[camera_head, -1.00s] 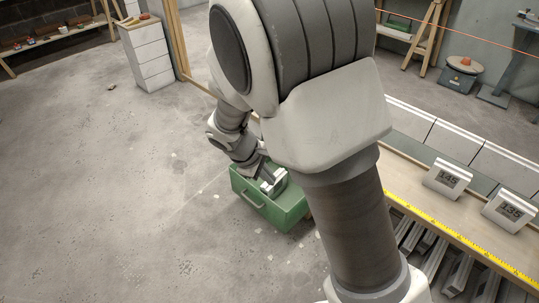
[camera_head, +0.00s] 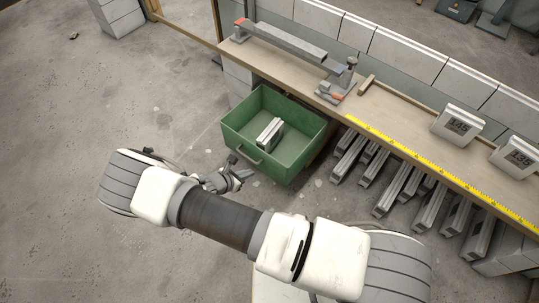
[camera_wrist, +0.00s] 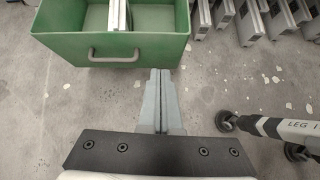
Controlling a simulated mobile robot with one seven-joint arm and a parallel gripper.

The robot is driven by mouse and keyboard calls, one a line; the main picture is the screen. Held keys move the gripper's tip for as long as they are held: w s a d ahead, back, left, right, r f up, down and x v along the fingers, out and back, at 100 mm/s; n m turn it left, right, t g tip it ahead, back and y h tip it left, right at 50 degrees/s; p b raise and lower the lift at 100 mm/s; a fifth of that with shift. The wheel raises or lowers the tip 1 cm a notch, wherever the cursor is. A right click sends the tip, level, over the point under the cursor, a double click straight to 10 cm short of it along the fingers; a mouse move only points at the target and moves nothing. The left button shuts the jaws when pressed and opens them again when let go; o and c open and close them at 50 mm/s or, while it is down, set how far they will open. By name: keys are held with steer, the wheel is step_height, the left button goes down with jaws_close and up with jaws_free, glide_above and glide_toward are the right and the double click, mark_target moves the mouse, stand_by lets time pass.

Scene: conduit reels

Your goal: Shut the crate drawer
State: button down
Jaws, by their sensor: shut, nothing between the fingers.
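The green crate drawer (camera_head: 290,163) stands pulled out from under the workbench, open at the top, with its handle (camera_head: 245,152) on the front face. A grey metal piece (camera_head: 269,133) lies inside it. In the wrist view the drawer front (camera_wrist: 160,47) and its grey handle (camera_wrist: 114,57) are at the top. My gripper (camera_head: 237,170) is in front of the drawer, near the handle side. In the wrist view my gripper (camera_wrist: 159,72) has its fingers together and empty, pointing at the drawer front, right of the handle. Whether the tips touch the front I cannot tell.
The workbench (camera_head: 400,138) carries a yellow tape, a clamp-like fixture (camera_head: 285,42) and two number displays (camera_head: 457,124). Several grey metal lengths (camera_head: 400,190) are stored below it. A wheeled leg (camera_wrist: 270,127) shows right in the wrist view. The floor left is clear.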

steer(key=f, duration=0.2)
steer(key=b, duration=0.5)
glide_toward(273, 160)
steer(key=shift+n, duration=0.4)
steer(key=x, duration=0.3)
steer(key=s+f+x, duration=0.1)
steer(key=x, duration=0.1)
steer(key=shift+w+a, duration=0.1)
steer(key=shift+w, duration=0.05)
steer(key=shift+w+d+r, duration=0.1)
steer(key=shift+w+d, duration=0.3)
steer(key=shift+w, duration=0.15)
